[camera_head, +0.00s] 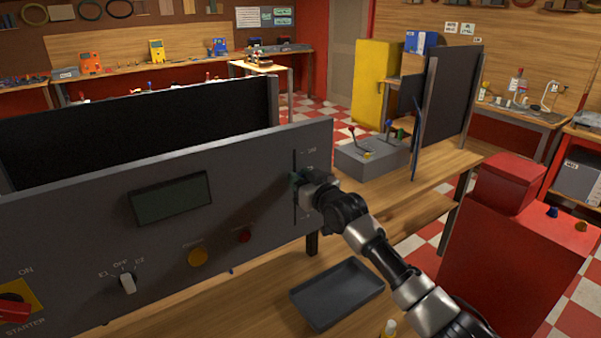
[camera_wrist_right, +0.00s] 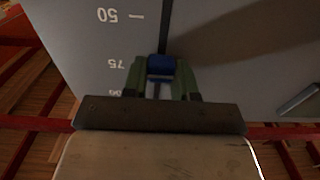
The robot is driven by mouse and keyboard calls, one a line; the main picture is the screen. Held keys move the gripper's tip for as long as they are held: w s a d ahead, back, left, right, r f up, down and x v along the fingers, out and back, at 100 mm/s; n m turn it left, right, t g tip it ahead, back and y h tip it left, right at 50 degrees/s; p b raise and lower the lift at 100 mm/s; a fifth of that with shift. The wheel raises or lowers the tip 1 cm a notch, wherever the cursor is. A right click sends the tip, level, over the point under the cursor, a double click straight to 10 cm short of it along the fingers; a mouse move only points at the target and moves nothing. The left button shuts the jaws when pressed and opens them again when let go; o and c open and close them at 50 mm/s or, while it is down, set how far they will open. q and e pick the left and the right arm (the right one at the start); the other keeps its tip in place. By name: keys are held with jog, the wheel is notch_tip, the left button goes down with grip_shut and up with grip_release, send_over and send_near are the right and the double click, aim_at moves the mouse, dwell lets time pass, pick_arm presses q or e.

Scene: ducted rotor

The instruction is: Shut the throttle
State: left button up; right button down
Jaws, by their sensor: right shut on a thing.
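The grey control panel (camera_head: 95,225) has a vertical throttle slot (camera_head: 295,212) near its right end. My right gripper (camera_head: 298,181) is at this slot, in its upper half, and hides the throttle knob in the head view. In the right wrist view the blue throttle knob (camera_wrist_right: 161,66) sits between the green fingertips of my right gripper (camera_wrist_right: 161,80), which is shut on it. The knob is about level with the 75 mark (camera_wrist_right: 116,64). The 50 mark (camera_wrist_right: 122,15) shows upside down at the top of that view. My left gripper is not in view.
The panel also carries a dark display (camera_head: 171,199), an orange button (camera_head: 198,257), a red button (camera_head: 244,236), a selector switch (camera_head: 127,283) and a red starter switch (camera_head: 14,309). A dark tray (camera_head: 337,309) lies on the bench below my right arm. A red cabinet (camera_head: 510,270) stands at right.

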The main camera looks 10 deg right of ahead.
notch_tip(320, 180, down, 14)
jog(key=b, duration=0.8)
jog(key=shift+f, duration=0.5)
jog(key=c, duration=0.9)
grip_release()
jog(key=shift+s, duration=0.1)
jog(key=b, duration=0.1)
send_near(295, 221)
jog(key=v, duration=0.3)
jog(key=shift+s+d+f, duration=0.1)
jog(key=shift+s, duration=0.15)
